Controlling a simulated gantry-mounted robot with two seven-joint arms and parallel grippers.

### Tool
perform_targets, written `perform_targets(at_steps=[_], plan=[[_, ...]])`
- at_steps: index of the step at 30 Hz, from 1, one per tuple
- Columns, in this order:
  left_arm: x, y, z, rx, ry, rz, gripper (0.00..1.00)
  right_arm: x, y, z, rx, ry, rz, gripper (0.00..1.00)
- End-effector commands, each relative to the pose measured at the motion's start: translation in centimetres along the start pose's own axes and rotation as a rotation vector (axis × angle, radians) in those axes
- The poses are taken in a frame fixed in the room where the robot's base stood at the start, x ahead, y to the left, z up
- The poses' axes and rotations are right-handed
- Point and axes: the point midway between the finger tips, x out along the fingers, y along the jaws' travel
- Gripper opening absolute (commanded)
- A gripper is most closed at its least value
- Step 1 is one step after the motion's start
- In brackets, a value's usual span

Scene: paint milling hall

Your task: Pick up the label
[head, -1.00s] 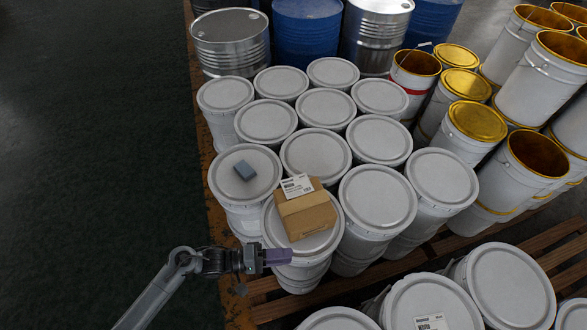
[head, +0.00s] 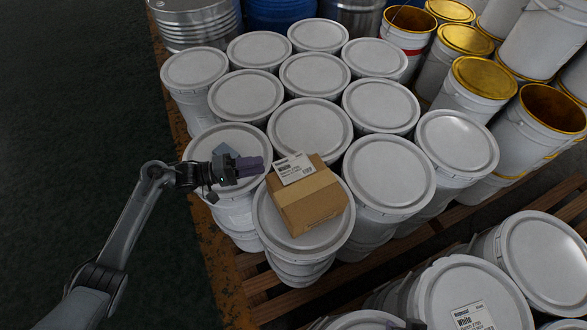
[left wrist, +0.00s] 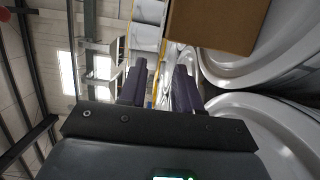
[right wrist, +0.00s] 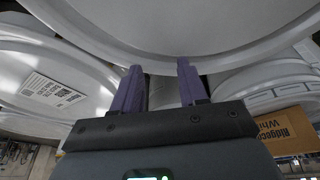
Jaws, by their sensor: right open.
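A white printed label (head: 293,167) lies at the far-left edge of a brown cardboard box (head: 312,205), which sits on a white bucket lid. My left gripper (head: 262,167) is just left of the label in the head view, pointing toward it. In the left wrist view the left gripper's fingers (left wrist: 160,86) are apart with nothing between them, and the box (left wrist: 215,22) shows at the top; the label cannot be made out there. My right gripper (right wrist: 158,85) is open and empty in the right wrist view, below a large bucket lid.
Closed white buckets (head: 390,170) crowd around the box. Open and gold-lidded pails (head: 550,110) stand at right. Another bucket, front right, bears a printed label (head: 472,317). Dark floor is clear at left.

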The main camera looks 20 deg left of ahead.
Motion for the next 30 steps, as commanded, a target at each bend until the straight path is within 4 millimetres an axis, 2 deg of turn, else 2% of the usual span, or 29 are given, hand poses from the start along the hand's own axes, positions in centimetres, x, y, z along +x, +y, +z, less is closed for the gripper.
perform_targets(at_steps=[9, 19, 30], plan=[[4.0, 0.1, 0.0, 0.000, -0.001, 0.003, 0.33, 0.1, -0.2, 0.0, 0.006, 0.003, -0.006, 0.43], [6.2, 0.1, -0.1, 0.000, -0.001, 0.002, 0.33, 0.2, -0.2, -0.2, 0.007, 0.008, -0.006, 0.43], [10.3, 0.1, -0.3, 0.000, -0.001, 0.002, 0.33, 0.3, -0.2, -0.2, 0.005, 0.017, -0.006, 0.43]])
